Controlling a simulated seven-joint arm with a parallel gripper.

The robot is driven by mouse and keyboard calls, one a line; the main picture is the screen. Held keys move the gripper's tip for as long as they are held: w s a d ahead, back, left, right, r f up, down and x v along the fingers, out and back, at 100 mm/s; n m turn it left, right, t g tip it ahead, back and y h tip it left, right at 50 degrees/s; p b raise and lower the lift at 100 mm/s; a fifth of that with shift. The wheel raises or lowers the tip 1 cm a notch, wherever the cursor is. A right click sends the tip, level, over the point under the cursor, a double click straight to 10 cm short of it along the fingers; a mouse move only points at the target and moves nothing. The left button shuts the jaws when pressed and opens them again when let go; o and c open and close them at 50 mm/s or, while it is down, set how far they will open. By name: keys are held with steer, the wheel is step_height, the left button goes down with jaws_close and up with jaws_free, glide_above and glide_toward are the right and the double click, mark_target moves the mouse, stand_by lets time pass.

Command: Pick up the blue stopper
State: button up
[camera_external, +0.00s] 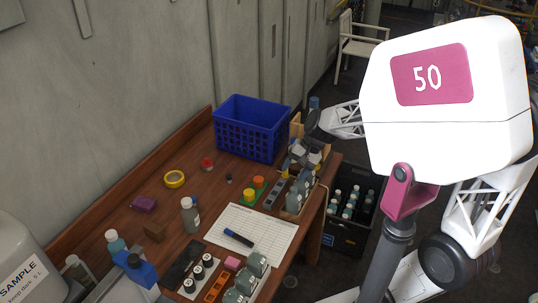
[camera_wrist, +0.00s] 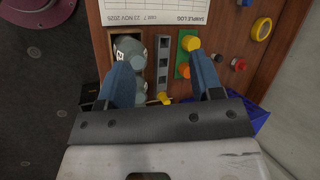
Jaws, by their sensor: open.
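A green base (camera_wrist: 182,66) carries a yellow knob (camera_wrist: 191,43) and an orange knob. Beside it lies a grey strip with holes (camera_wrist: 163,60). My gripper (camera_wrist: 160,57) is open above the strip, its two blue fingers apart and nothing visible between them. In the external view my gripper (camera_external: 293,165) is at the table's right end, partly hidden among bottles.
A blue crate (camera_external: 247,128) stands at the back of the table. Grey bottles (camera_wrist: 130,50) in a wooden box are close to my left finger. A black crate of bottles is on the floor.

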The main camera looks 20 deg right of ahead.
steer(key=w+a+f+m+g+y, duration=0.1)
steer(key=w+a+f+m+y, duration=0.2)
steer(key=w+a, duration=0.35)
steer(key=w+a+f+m+y, duration=0.25)
steer(key=w+a+f, duration=0.25)
steer(key=a, duration=0.3)
steer(key=m+t+y, duration=0.2)
steer(key=m, duration=0.6)
glide_toward(194, 200)
steer(key=shift+w+a+f, duration=0.8)
steer(key=shift+a+f, duration=0.2)
steer(key=shift+f, duration=0.05)
steer(key=shift+x, duration=1.3)
steer(key=shift+a, duration=0.15)
steer(key=shift+x, duration=2.5)
steer(key=shift+c, duration=0.4)
